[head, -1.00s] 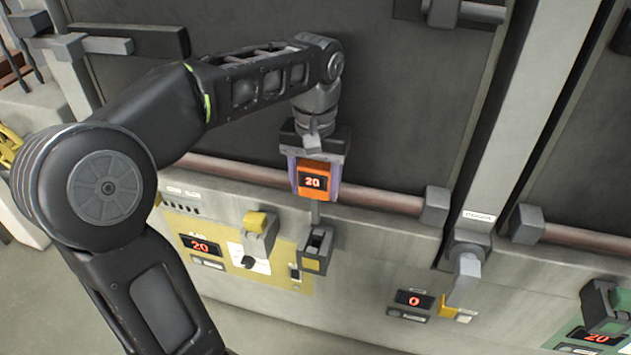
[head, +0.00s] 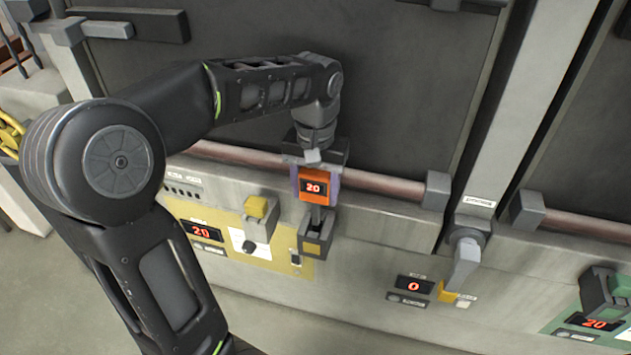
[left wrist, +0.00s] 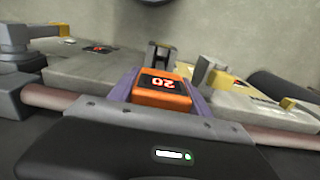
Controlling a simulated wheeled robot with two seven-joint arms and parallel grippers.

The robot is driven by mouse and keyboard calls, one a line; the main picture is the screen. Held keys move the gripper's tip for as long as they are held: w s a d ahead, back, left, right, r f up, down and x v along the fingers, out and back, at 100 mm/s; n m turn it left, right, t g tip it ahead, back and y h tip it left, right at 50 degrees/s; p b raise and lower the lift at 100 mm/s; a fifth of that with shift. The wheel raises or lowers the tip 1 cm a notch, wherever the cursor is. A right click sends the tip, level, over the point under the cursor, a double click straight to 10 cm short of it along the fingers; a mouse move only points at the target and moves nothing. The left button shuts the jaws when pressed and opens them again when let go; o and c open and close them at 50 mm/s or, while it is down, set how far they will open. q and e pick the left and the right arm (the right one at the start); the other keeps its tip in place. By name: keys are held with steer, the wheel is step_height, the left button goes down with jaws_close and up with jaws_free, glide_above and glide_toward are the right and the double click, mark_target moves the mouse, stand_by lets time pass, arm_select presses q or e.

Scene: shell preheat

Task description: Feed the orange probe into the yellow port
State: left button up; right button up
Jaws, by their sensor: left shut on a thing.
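The orange probe (head: 314,185) shows a red 20 on its dark display. My left gripper (head: 317,192) is shut on it, with purple fingers on both sides. The probe's dark lower end is at the top of the grey port housing with a yellow mark (head: 312,250), on the yellow panel. I cannot tell how deep it sits in the opening. In the left wrist view the probe (left wrist: 162,90) is between the purple fingers, and the dark port housing (left wrist: 160,56) stands just beyond it. My right gripper is not in view.
The yellow panel (head: 286,264) has a display reading 20, a yellow-topped lever (head: 257,208) and a black knob. A copper-coloured rail (head: 380,183) runs behind the probe. To the right are a display reading 0 (head: 413,285), a grey handle (head: 464,262) and a green panel (head: 572,325).

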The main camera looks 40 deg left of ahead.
mark_target(315, 224)
arm_select(q)
steer(key=shift+f+b, duration=2.65)
steer(key=shift+f, duration=1.1)
steer(key=o, duration=1.6)
step_height(315, 224, up, 8)
steer(key=shift+f, duration=0.1)
steer(key=shift+f, duration=0.1)
